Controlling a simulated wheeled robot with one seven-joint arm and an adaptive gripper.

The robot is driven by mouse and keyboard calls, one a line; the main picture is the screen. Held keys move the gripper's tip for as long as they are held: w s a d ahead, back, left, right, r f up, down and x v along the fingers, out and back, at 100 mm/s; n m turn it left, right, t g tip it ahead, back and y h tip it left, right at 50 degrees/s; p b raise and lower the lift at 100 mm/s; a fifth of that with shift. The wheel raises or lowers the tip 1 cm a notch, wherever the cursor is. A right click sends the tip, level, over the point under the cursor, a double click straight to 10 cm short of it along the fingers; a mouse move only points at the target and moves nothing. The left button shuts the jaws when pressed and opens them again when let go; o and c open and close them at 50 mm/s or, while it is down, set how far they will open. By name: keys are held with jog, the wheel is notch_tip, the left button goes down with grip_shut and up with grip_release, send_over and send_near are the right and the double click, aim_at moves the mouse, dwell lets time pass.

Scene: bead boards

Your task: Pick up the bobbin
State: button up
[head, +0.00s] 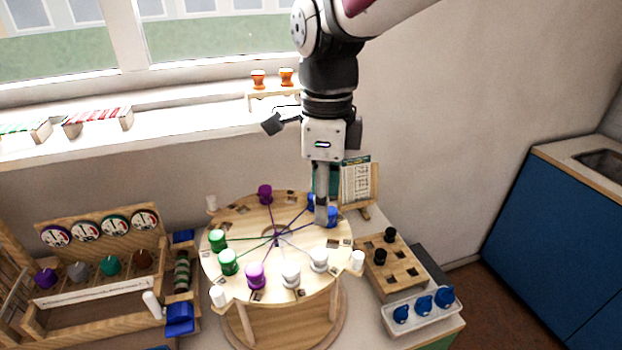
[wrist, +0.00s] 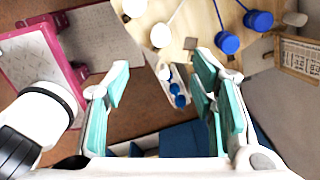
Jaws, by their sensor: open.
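Two blue bobbins (wrist: 228,43) show there beyond the right finger. I cannot tell which bobbin is meant.
A wooden block (head: 405,268) with black bobbins stands right of the board. A white tray (head: 398,328) with blue bobbins is in front of it. Orange bobbins (head: 258,79) sit on the sill. A card stand (head: 357,182) is behind my gripper.

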aim_at(321, 253)
notch_tip(321, 253, down, 14)
jog(key=shift+a+p, duration=0.1)
jog(key=shift+p, duration=0.25)
grip_shut()
dwell(0.5)
